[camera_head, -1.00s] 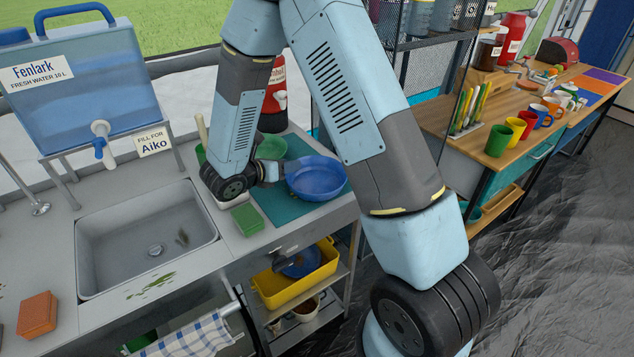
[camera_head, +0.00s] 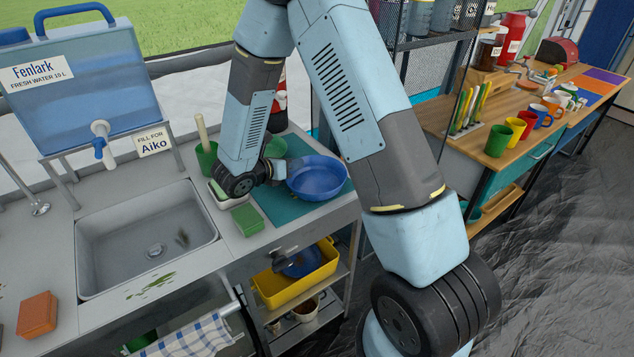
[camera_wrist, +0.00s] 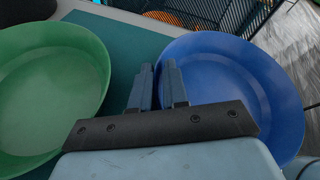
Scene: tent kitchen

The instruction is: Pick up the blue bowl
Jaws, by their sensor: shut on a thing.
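The blue bowl (camera_head: 318,182) sits upright on the teal mat (camera_head: 275,207) at the right end of the counter. It fills the right of the wrist view (camera_wrist: 225,75). My gripper (camera_wrist: 160,78) is at the bowl's left rim, shut on it with the rim between its two fingers. In the head view my gripper (camera_head: 277,170) is small and partly hidden by my wrist. The bowl appears to rest on the mat; no gap shows under it.
A green bowl (camera_wrist: 45,90) lies just left of my gripper, partly hidden by my arm in the head view. A green sponge (camera_head: 247,219) is in front of my wrist. The sink (camera_head: 150,235) is to the left. A yellow tub (camera_head: 295,285) stands on the shelf below.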

